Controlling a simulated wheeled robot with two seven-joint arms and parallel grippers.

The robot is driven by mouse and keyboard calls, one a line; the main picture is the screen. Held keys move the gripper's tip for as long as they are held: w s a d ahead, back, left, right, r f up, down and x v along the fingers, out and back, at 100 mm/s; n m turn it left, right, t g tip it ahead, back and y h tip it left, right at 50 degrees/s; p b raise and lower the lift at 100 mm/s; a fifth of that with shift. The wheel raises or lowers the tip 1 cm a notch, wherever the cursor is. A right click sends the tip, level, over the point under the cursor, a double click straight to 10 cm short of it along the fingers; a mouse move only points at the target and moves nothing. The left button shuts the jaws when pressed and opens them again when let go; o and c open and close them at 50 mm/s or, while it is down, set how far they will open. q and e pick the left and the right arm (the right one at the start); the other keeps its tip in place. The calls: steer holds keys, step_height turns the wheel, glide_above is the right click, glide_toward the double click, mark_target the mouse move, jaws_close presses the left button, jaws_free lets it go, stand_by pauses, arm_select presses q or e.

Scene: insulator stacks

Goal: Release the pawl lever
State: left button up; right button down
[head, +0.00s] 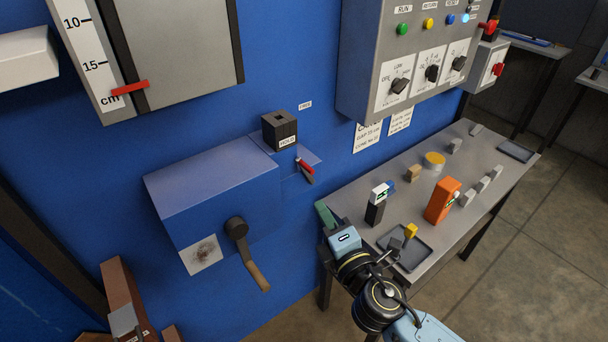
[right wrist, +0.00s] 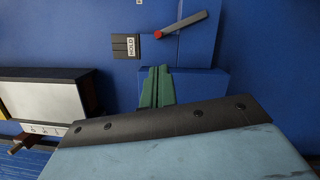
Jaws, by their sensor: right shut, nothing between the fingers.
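The pawl lever (head: 305,168), red with a darker part, sits on the blue housing just beside the HOLD label (head: 287,142). In the right wrist view the lever (right wrist: 182,26) shows a red end close to the HOLD plate (right wrist: 126,46) and a grey bar slanting up to the right. The FREE label (head: 305,105) is on the wall above. My right gripper (head: 325,215) has green fingers, pressed together and empty, below and apart from the lever. They also show in the right wrist view (right wrist: 157,75). My left gripper is not in view.
A blue winch box (head: 215,195) with a hanging crank handle (head: 252,262) stands left of my right gripper. A grey table (head: 400,180) with blocks and trays lies to the right. A control panel (head: 415,50) hangs above it. Open space lies between gripper and lever.

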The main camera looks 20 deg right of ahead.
steer(key=w+a+p, duration=0.1)
steer(key=w, duration=0.9)
steer(key=shift+r, duration=0.15)
